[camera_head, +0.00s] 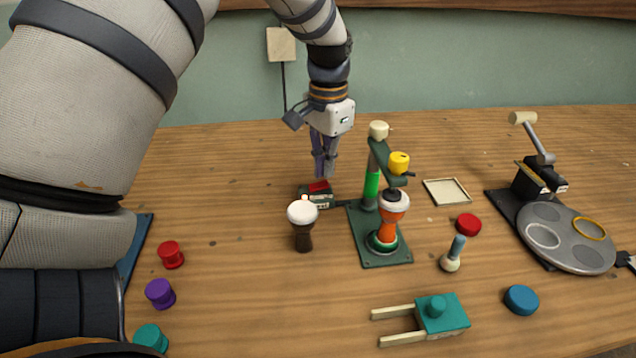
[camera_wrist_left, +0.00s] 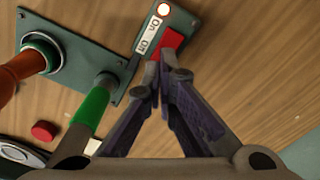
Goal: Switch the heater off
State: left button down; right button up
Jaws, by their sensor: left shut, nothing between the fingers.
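A small dark switch box with a red rocker (camera_head: 319,187) stands on the table behind the white-topped goblet drum. In the left wrist view the red rocker (camera_wrist_left: 172,41) sits beside white labels, one reading ON, and a small lit lamp (camera_wrist_left: 163,9) with a reddish rim. A short dark link joins the box to the green stand (camera_head: 371,185), which carries an orange drum (camera_head: 390,225). My left gripper (camera_head: 324,172) is shut and empty, pointing down just above the box. In the left wrist view its fingertips (camera_wrist_left: 160,68) overlap the rocker's edge; I cannot tell if they touch.
A white-topped goblet drum (camera_head: 302,220) stands close in front of the box. A grey turntable (camera_head: 566,236) is at the right, a teal forked piece (camera_head: 440,313) in front. Red (camera_head: 171,254), purple (camera_head: 159,293) and teal (camera_head: 151,337) spools line the left. Table behind the box is clear.

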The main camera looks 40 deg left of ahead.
aim_at(326, 182)
pick_arm(q)
jog(key=shift+f, duration=1.3)
pick_arm(e)
jog(key=shift+s+f, duration=0.15)
dwell(0.6)
pick_arm(q)
notch_tip(326, 182, up, 5)
jog(key=shift+p, duration=0.55)
jog(key=shift+r, duration=1.1)
pick_arm(e)
jog(key=shift+w+r+t, duration=0.5)
jog(key=shift+w+r, duration=0.6)
jog(key=shift+w, duration=0.1)
pick_arm(q)
jog(key=shift+f, duration=0.1)
